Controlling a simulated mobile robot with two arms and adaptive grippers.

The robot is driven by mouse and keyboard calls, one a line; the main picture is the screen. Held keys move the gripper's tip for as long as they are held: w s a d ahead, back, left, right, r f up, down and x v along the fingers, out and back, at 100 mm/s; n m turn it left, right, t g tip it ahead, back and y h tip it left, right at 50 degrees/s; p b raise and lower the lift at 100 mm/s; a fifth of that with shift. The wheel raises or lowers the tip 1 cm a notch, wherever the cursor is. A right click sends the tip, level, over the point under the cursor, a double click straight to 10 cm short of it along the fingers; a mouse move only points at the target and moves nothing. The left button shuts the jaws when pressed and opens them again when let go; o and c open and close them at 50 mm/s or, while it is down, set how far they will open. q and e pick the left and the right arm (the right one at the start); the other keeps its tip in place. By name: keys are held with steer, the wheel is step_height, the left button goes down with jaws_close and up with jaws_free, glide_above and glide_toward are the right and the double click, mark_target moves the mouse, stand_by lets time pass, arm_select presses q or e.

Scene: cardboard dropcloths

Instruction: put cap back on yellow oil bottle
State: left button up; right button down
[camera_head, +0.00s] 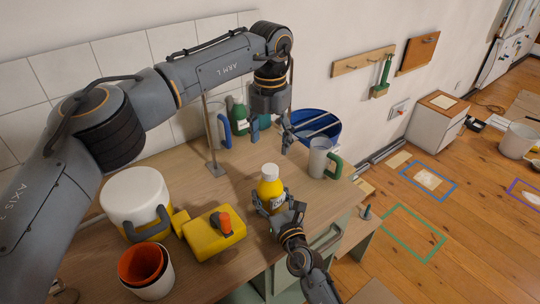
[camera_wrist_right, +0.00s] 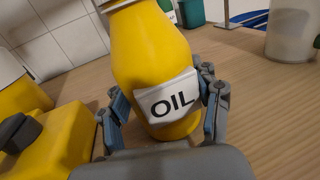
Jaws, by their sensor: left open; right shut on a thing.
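The yellow oil bottle (camera_head: 271,188) stands upright on the wooden bench near its front edge. Its white top (camera_head: 270,171) shows in the head view; I cannot tell whether this is the cap or a bare neck. No separate cap can be made out. My right gripper (camera_head: 272,206) is shut around the bottle's lower body, with a finger on each side of the OIL label (camera_wrist_right: 172,105) in the right wrist view. My left gripper (camera_head: 270,138) is open, pointing down above and behind the bottle, apart from it, with nothing visible between its fingers.
A yellow box-like object (camera_head: 214,235) with an orange knob lies left of the bottle. A grey mug (camera_head: 319,157) with a green handle stands right. Green containers (camera_head: 237,112) and a blue bowl (camera_head: 322,122) are behind.

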arm_select(q)
step_height(320, 180, up, 4)
steer(key=shift+f, duration=0.2)
arm_select(e)
steer(key=shift+c, duration=1.1)
jaws_free()
steer(key=v, duration=1.2)
arm_select(q)
steer(key=shift+f, duration=0.1)
